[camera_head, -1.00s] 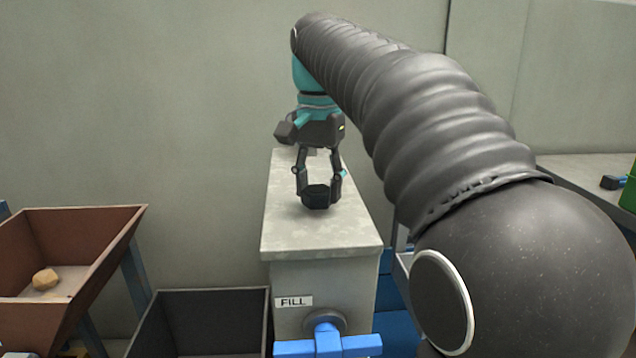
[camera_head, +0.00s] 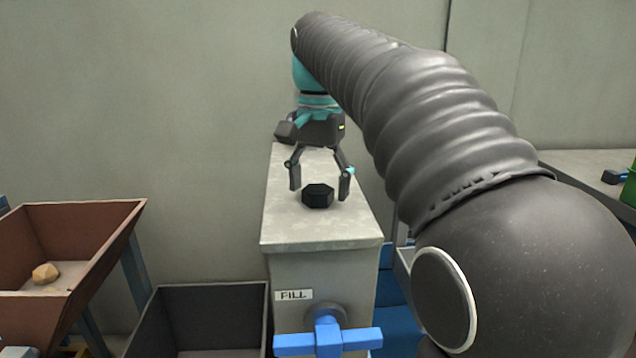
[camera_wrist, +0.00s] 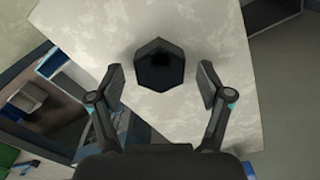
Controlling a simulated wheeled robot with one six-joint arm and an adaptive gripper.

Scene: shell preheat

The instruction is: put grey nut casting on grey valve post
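The nut casting (camera_head: 317,196) is a dark, nearly black six-sided piece. It sits flat on the pale top of the grey valve post (camera_head: 315,235), the block with a FILL label and a blue valve handle (camera_head: 328,341) on its front. My gripper (camera_head: 320,190) is open, with one finger on each side of the casting and a gap to both. In the wrist view the casting (camera_wrist: 159,64) lies between and just beyond the spread fingertips (camera_wrist: 161,82), on the bare post top (camera_wrist: 215,35). Nothing is held.
A brown hopper (camera_head: 105,235) with a tan lump (camera_head: 45,272) stands at the left. A dark open bin (camera_head: 205,292) is beside the post's lower left. A grey bench (camera_head: 575,165) is at the right. A wall rises behind the post.

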